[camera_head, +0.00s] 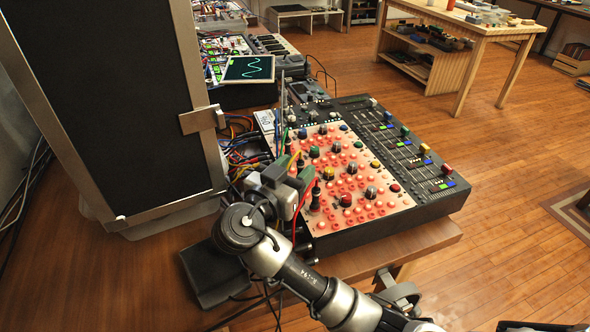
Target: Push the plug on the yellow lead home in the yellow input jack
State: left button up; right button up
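My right gripper (293,169) is over the left edge of the pink panel of the mixer-like console (361,189). Its arm comes in from the bottom right. Two greenish finger ends show, with a small yellow piece (294,159) between them, which looks like the plug on the yellow lead. Whether the fingers touch it is too small to tell. The yellow input jack cannot be made out; the gripper covers that part of the panel. A black plug (315,194) stands upright in the panel just right of the gripper. My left gripper is not in view.
Coloured cables (240,150) bunch left of the console. A tall black case (110,95) stands at the left. A small screen with a green trace (248,68) is behind. The console sits near the front edge of the wooden table (420,242). A red lead hangs beside the gripper.

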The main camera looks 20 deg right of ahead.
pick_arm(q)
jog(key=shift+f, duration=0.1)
pick_arm(e)
jog(key=shift+a, duration=0.1)
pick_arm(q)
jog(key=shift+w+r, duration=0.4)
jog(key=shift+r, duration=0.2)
pick_arm(e)
jog(key=v, duration=0.7)
jog(key=shift+s, duration=0.2)
jog(key=shift+a, duration=0.1)
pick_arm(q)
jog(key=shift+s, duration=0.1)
